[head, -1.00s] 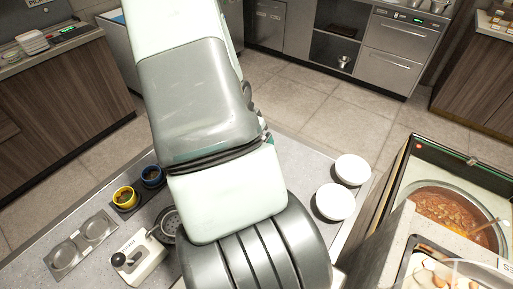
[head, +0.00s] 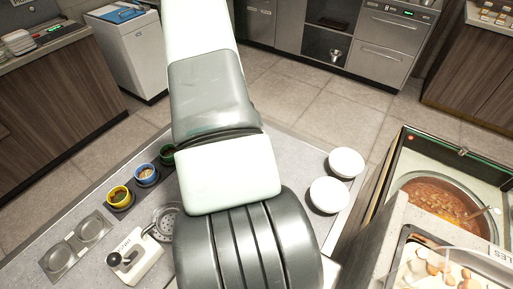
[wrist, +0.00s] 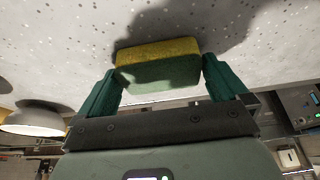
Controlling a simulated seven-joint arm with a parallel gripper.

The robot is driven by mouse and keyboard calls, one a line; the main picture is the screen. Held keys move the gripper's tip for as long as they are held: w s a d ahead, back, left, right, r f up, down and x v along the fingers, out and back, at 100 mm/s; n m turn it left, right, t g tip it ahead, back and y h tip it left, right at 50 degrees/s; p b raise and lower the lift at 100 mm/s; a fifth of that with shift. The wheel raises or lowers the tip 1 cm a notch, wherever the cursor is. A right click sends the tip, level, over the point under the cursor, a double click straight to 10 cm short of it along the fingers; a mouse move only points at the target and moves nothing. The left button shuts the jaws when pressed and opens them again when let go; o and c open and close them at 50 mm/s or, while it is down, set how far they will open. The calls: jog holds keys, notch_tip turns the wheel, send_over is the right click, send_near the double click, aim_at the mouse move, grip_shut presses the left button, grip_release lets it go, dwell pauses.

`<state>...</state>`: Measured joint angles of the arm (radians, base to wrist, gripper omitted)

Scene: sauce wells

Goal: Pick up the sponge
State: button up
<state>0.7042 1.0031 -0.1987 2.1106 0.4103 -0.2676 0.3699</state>
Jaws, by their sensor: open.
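The sponge (wrist: 158,62) is a block with a yellow side and a green side. In the wrist view it lies on the speckled grey counter (wrist: 60,40), just ahead of my gripper. My gripper (wrist: 158,82) has two green fingers, spread apart with one near each end of the sponge. The fingers are open, and I cannot tell whether either touches it. In the head view my own arm hides the gripper and the sponge.
In the head view, two white bowls (head: 328,195) stand on the counter's right side. Several coloured sauce cups (head: 119,197), a metal tray with round wells (head: 75,246) and a white device (head: 136,262) are at left. A soup pot (head: 440,200) is farther right.

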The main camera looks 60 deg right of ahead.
jog(key=shift+c, duration=0.5)
jog(key=c, duration=0.6)
jog(key=shift+r, duration=0.1)
notch_tip(320, 180, up, 10)
jog(key=o, duration=0.4)
jog(key=c, duration=0.3)
jog(key=shift+c, duration=0.2)
